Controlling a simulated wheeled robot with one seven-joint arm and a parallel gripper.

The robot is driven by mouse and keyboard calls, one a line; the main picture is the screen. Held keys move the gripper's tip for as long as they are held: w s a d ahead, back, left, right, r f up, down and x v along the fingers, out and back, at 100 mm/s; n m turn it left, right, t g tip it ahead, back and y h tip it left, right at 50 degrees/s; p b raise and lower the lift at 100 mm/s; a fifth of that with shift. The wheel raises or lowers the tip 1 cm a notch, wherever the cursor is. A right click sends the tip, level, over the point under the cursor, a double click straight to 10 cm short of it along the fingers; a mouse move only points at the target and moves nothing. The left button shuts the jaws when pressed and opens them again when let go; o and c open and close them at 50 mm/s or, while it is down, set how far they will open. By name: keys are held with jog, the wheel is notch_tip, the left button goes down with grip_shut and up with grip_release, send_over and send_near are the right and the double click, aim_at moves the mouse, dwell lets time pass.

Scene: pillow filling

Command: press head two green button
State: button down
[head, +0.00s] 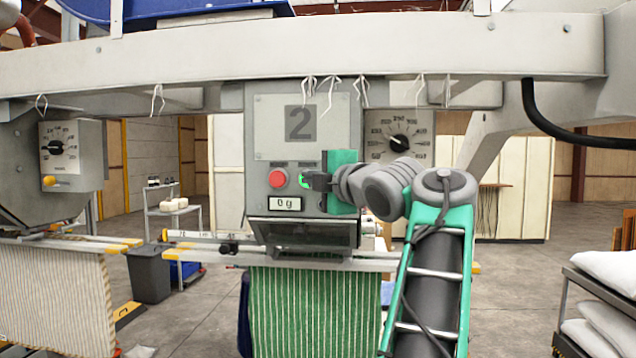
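The head two box (262,133) is a grey panel marked "2", hanging under the beam in the middle of the head view. Its green button (303,181) shows only in part, as a green rim just left of my gripper. My gripper (312,181) is in front of the panel's right half, with its dark fingertips at the green button. I cannot tell whether they touch it. The fingers are seen from the side, so their opening cannot be told. A red button (278,178) is left of the green one. A display (284,203) below reads "0 g".
A green-striped pillow cover (300,310) hangs below the box, under a metal spout. Dials (398,142) are at right and left. White pillows (608,270) lie on a rack at right. A grey bin (148,273) stands at left. The beam crosses above.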

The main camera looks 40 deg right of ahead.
jog(key=a+b+v, duration=0.2)
jog(key=b+v, duration=0.1)
jog(key=v, duration=0.9)
jog(key=shift+a+b, duration=0.35)
jog(key=shift+a, duration=0.05)
jog(key=shift+r, duration=0.1)
jog(key=w+a+f+m+g+y, duration=0.1)
jog(key=w+a+f+m, duration=0.25)
jog(key=w+f, duration=0.4)
jog(key=w+a+f+m+g+y, duration=0.1)
jog(key=w+a+f+m+g, duration=0.15)
jog(key=w+f+m, duration=0.45)
jog(key=a+f+g+y, duration=0.1)
jog(key=a+f, duration=0.3)
jog(key=f, duration=0.3)
jog(key=a+f+g, duration=0.1)
jog(key=a+f, duration=0.3)
jog(key=f, duration=0.3)
jog(key=s+a+f+m+g, duration=0.1)
jog(key=s+a+f+g, duration=0.1)
jog(key=s+a+f, duration=0.3)
jog(key=s+a+f+m+g+y, duration=0.1)
jog(key=s+a+f, duration=0.4)
jog(key=f, duration=0.9)
jog(key=s+a+f+m+g, duration=0.2)
jog(key=s+a+f+g, duration=0.2)
jog(key=f, duration=0.5)
jog(key=shift+s+a+f+g+y, duration=0.3)
jog(key=shift+s+a+g, duration=0.1)
jog(key=shift+s+g, duration=0.3)
